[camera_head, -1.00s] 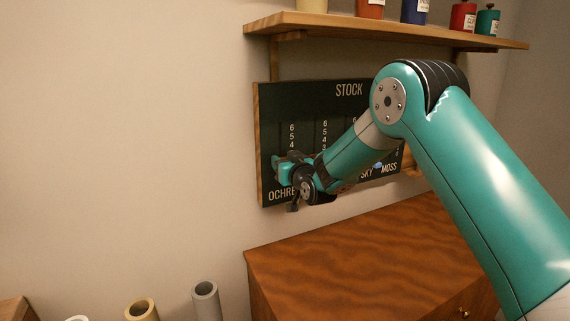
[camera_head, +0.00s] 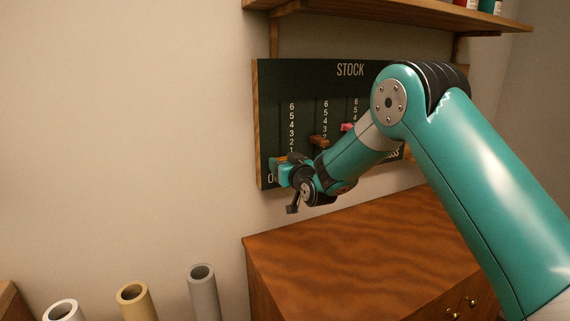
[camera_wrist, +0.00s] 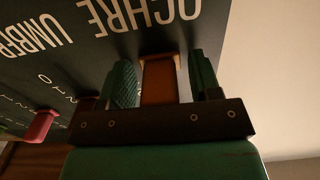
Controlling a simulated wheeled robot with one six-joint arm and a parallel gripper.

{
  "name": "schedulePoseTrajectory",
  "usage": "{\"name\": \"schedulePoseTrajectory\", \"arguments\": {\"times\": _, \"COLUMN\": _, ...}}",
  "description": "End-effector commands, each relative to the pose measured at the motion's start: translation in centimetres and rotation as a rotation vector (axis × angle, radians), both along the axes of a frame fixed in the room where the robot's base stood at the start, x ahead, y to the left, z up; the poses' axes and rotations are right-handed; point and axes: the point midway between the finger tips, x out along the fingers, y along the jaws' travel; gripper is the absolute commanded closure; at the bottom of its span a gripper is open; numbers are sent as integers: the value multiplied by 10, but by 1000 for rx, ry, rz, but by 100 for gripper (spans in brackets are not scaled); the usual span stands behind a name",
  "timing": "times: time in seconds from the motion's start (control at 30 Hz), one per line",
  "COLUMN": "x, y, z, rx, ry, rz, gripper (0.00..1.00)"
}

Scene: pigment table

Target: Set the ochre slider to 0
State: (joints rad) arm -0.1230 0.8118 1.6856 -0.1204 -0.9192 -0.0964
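The ochre slider (camera_wrist: 160,82) is an orange-brown knob at the low end of its column, close to the OCHRE label (camera_wrist: 150,12) on the dark stock board (camera_head: 320,75). The wrist view shows the board upside down. My gripper (camera_wrist: 165,85) has one green finger on each side of this knob, with a narrow gap seen at the right finger. In the head view my gripper (camera_head: 281,170) covers the bottom of the ochre column. Numerals 6 to 1 show above it; the 0 mark is hidden, so I cannot read the exact setting.
The umber slider (camera_head: 319,140) and a pink slider (camera_head: 347,127) stand on the neighbouring columns to the right. A wooden cabinet (camera_head: 350,235) is below the board and a shelf (camera_head: 390,15) above. Several tubes (camera_head: 203,290) stand at lower left. The wall to the left is clear.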

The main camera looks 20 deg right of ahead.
Motion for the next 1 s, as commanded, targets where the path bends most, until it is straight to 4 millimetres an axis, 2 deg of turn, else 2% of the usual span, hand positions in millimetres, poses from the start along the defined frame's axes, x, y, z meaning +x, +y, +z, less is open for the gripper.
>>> {"name": "schedulePoseTrajectory", "arguments": {"times": 0.17, "x": -5, "y": -1, "z": 1, "rx": 0, "ry": -2, "rz": 0, "gripper": 43}}
{"name": "schedulePoseTrajectory", "arguments": {"times": 0.27, "x": -18, "y": -4, "z": 0, "rx": 0, "ry": -2, "rz": 0, "gripper": 43}}
{"name": "schedulePoseTrajectory", "arguments": {"times": 0.37, "x": -37, "y": -8, "z": -1, "rx": 1, "ry": -2, "rz": 0, "gripper": 43}}
{"name": "schedulePoseTrajectory", "arguments": {"times": 0.7, "x": -122, "y": -25, "z": -3, "rx": 1, "ry": -1, "rz": -2, "gripper": 43}}
{"name": "schedulePoseTrajectory", "arguments": {"times": 0.83, "x": -147, "y": -30, "z": -3, "rx": 0, "ry": -1, "rz": -2, "gripper": 43}}
{"name": "schedulePoseTrajectory", "arguments": {"times": 1.0, "x": -166, "y": -34, "z": -1, "rx": 1, "ry": -1, "rz": -2, "gripper": 43}}
